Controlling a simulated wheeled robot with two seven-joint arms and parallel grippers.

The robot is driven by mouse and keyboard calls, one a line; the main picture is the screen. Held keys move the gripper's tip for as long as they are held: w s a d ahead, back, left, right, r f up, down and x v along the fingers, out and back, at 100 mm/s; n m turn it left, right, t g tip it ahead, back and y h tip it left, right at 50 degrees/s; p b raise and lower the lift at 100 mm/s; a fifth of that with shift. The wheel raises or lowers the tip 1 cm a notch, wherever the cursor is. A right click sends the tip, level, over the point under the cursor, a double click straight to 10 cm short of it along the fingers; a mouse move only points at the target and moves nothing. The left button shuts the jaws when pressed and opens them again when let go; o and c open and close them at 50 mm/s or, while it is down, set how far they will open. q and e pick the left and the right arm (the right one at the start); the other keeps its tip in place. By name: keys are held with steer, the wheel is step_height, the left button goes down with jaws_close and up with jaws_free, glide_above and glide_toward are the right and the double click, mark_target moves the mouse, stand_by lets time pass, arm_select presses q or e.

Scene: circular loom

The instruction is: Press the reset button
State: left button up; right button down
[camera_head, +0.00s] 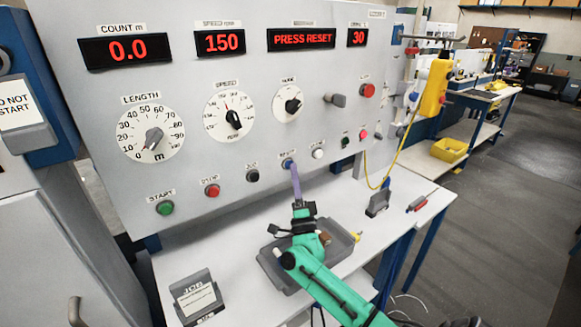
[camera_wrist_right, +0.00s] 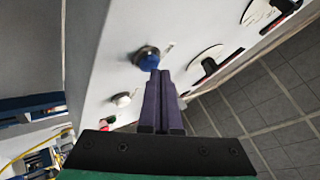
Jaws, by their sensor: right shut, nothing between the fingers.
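The reset button is the blue one (camera_head: 287,162) in the lower row of the grey control panel (camera_head: 205,180); its label is partly legible. In the right wrist view the blue button (camera_wrist_right: 148,58) stands in a dark ring just beyond my fingertips. My right gripper (camera_head: 294,170) has its purple fingers closed together and empty, with tips at the button's lower right edge. The fingers also show in the right wrist view (camera_wrist_right: 162,74). I cannot tell whether the tips touch the button. The panel display (camera_head: 302,38) reads PRESS RESET. My left gripper is not in view.
Green (camera_head: 166,208), red (camera_head: 212,190) and black (camera_head: 252,175) buttons sit left of it, a white one (camera_head: 318,154) to the right. Dials are above. A grey tray (camera_head: 275,270) lies on the white table below my right arm; a card holder (camera_head: 197,297) stands at front left.

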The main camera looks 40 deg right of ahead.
steer(key=shift+w, duration=0.25)
stand_by(0.6)
steer(key=shift+s+p, duration=0.35)
steer(key=shift+s, duration=0.5)
steer(key=s+p, duration=0.2)
steer(key=s, duration=0.3)
steer(key=shift+p, duration=0.3)
stand_by(1.0)
